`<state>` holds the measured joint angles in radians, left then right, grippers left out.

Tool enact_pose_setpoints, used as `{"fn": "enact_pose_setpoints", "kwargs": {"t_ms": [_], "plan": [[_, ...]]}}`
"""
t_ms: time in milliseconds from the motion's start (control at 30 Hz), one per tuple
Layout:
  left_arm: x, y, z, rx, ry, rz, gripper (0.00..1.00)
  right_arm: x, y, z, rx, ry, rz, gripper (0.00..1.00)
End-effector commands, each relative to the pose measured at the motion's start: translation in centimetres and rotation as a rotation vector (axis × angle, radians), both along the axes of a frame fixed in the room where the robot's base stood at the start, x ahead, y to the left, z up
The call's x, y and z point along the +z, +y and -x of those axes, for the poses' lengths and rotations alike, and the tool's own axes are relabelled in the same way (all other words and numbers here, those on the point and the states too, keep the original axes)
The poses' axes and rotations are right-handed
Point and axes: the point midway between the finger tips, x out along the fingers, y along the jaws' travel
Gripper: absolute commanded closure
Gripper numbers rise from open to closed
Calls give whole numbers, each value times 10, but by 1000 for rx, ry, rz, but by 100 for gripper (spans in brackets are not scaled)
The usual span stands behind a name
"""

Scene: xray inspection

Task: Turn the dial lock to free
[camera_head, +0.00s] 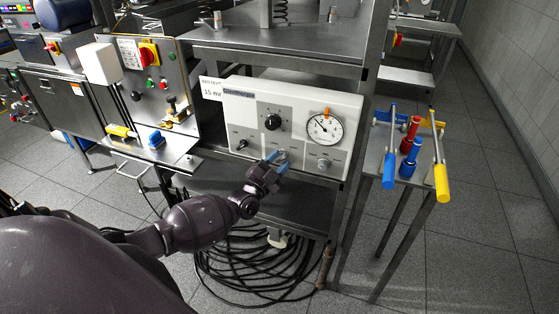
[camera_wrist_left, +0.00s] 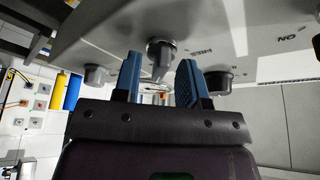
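A white control panel (camera_head: 300,98) stands on the steel rack. My left gripper (camera_head: 278,160) is at its lower front edge, with blue fingers pointing at the panel face. In the left wrist view, a small grey knob with a lever-like grip (camera_wrist_left: 161,58), which I take to be the dial lock, sits between and just beyond the fingers (camera_wrist_left: 158,82). The fingers are apart, with a visible gap; contact with the knob cannot be made out. In the head view the gripper hides this knob. My right gripper is not in view.
The panel also carries a black knob (camera_head: 272,122), a round gauge (camera_head: 324,129) with an orange marker, and a grey knob (camera_head: 323,163). A side stand at right holds blue, red and yellow handles (camera_head: 440,182). Black cable (camera_head: 245,270) lies coiled below the rack.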

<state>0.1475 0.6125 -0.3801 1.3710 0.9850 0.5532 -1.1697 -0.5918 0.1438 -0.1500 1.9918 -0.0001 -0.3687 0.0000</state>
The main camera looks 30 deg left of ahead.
Motion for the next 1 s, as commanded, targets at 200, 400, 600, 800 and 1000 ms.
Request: {"fn": "enact_pose_setpoints", "kwargs": {"t_ms": [200, 400, 600, 800, 1000], "plan": [[1, 0, -7, 0, 1, 0, 62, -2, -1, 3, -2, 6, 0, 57], [1, 0, -6, 0, 1, 0, 62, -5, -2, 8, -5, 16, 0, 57], [1, 0, -6, 0, 1, 0, 92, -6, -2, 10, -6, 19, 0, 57], [1, 0, -6, 0, -1, 10, 94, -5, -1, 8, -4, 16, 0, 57], [0, -1, -6, 0, -15, 73, 94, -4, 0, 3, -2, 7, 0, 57]]}}
